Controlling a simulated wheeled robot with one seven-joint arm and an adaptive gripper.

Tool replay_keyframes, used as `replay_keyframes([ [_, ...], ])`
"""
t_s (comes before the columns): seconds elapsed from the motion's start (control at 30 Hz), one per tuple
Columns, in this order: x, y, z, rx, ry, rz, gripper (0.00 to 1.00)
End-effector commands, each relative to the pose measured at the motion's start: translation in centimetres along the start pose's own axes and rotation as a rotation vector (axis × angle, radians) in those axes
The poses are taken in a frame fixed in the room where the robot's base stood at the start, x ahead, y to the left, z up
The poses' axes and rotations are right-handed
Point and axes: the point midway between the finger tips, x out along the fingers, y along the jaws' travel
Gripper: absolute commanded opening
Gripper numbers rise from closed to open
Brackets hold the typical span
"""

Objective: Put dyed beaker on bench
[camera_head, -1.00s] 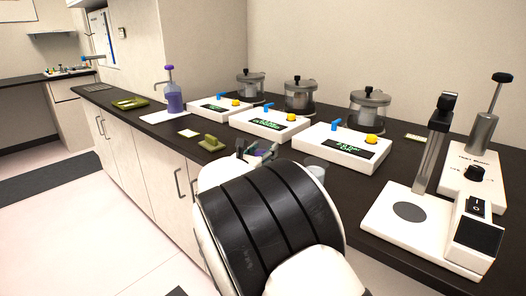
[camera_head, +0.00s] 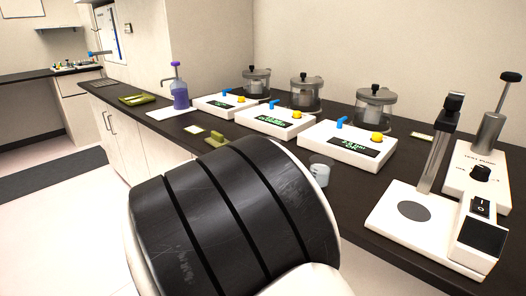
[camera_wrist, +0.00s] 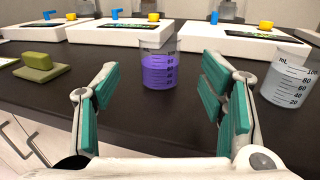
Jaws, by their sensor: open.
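The dyed beaker (camera_wrist: 159,71) holds purple liquid and stands upright on the dark bench (camera_wrist: 135,118) in the wrist view. My gripper (camera_wrist: 161,80) is open, with one teal-padded finger to each side of the beaker in the picture. Clear gaps show on both sides, and the beaker looks at or just past the fingertips. In the head view my arm hides the gripper and this beaker. A second beaker (camera_wrist: 288,84) with pale contents stands to the right, outside my right finger; it also shows in the head view (camera_head: 320,172).
White control boxes (camera_head: 346,143) with blue and yellow knobs line the bench behind, with lidded glass vessels (camera_head: 375,104) beyond. A green block (camera_wrist: 41,66) lies left. A purple pump bottle (camera_head: 180,93) stands farther left, and a white stand device (camera_head: 415,212) is at right.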

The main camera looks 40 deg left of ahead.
Motion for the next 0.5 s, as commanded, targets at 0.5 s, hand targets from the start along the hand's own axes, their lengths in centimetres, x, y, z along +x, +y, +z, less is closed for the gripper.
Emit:
replay_keyframes([
  [0.5,-3.4,0.0,0.0,0.0,0.0,0.0,0.65],
])
